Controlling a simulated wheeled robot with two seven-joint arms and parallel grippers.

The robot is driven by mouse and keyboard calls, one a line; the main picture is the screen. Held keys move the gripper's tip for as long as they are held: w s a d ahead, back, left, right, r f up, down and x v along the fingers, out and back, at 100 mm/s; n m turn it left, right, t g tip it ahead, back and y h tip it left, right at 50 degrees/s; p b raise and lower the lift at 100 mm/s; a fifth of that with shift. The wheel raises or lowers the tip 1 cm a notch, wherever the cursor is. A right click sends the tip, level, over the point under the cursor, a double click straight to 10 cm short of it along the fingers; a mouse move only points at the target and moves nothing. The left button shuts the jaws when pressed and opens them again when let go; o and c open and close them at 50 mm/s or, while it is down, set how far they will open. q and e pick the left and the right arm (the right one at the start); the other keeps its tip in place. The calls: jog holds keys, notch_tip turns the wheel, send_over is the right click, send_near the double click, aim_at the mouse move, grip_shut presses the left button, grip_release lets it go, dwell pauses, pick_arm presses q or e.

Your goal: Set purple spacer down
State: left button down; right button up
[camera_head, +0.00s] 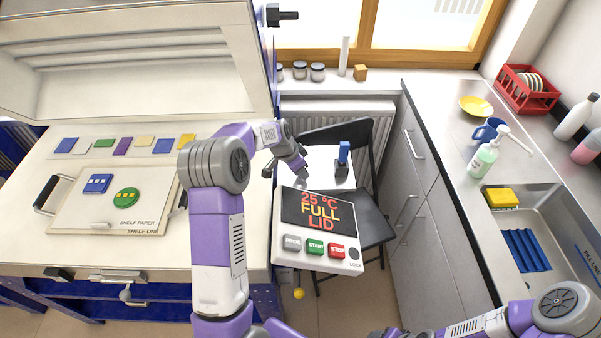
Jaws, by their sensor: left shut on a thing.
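My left gripper (287,172) is at the middle of the view, past the right edge of the kiln bed and just behind the control panel. It is shut on the purple spacer, which is too small and too covered by the gripper to make out clearly. A purple strip (122,146) lies in the row of coloured pieces at the back of the kiln bed (225,255). My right gripper (388,333) shows only in part at the bottom edge, and its jaws cannot be made out.
The kiln lid (130,75) stands open. A kiln shelf (85,220) bears a blue piece (97,184) and a green piece (126,197). The control panel (290,257) reads "25 °C FULL LID". A sink counter stands right.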

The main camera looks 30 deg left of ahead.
pick_arm(q)
jog(key=shift+f, duration=0.4)
jog(key=shift+f, duration=0.15)
jog(key=c, duration=0.9)
grip_release()
jog(key=shift+a+r, duration=0.1)
jog(key=shift+r, duration=0.3)
jog(key=p+v, duration=0.2)
jog(key=v, duration=0.9)
jog(key=shift+s+a+r, duration=0.1)
jog(key=shift+s+r, duration=0.1)
jog(key=shift+r, duration=0.05)
